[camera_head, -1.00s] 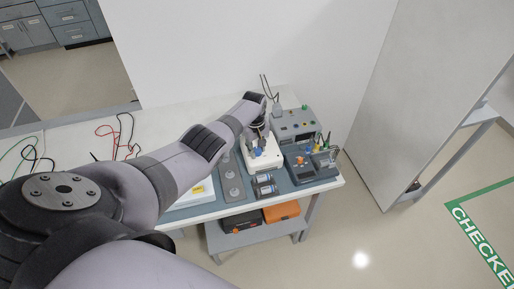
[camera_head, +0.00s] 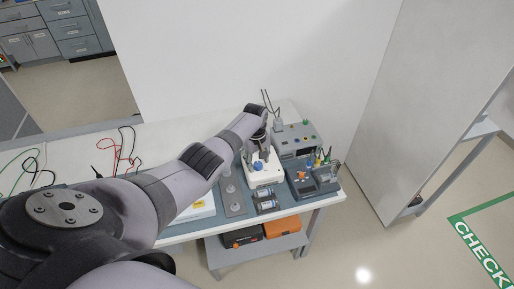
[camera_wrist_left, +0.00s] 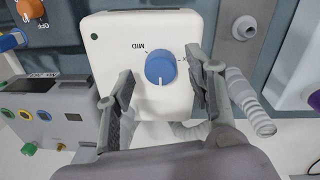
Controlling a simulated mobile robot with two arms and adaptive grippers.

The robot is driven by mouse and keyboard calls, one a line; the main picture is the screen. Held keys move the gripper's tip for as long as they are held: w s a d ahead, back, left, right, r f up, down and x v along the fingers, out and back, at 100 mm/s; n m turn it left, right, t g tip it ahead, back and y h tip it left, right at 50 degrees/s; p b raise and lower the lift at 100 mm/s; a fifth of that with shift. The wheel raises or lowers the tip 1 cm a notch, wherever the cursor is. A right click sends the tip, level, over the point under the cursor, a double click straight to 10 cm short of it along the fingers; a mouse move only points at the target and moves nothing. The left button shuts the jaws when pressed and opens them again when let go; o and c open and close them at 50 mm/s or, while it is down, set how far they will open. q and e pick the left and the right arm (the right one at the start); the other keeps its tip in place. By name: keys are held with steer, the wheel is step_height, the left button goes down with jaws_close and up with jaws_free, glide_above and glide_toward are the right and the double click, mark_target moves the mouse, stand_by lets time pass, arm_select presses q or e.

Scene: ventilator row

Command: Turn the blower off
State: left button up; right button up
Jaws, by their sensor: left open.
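The blower is a white box (camera_wrist_left: 108,34) with a blue round knob (camera_wrist_left: 160,68) on its top. In the left wrist view the knob has a white pointer line at its lower edge, and the label MID is printed beside it. My left gripper (camera_wrist_left: 157,92) is open, with one finger on each side of the knob and visible gaps between. In the head view the blower (camera_head: 262,178) stands on the table under my left gripper (camera_head: 259,156), and its knob (camera_head: 259,168) shows just below the fingers. My right gripper is not in view.
A grey instrument (camera_head: 297,138) stands behind and right of the blower. A unit with an orange knob (camera_head: 301,174) stands to its right, near the table's end. A grey plate with round fittings (camera_head: 232,195) lies to the left. Cables (camera_head: 122,150) lie at the far left.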

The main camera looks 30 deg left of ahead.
mark_target(256, 164)
arm_select(q)
step_height(256, 164, up, 11)
steer(key=shift+s+a, duration=0.15)
steer(key=shift+s, duration=0.1)
stand_by(0.5)
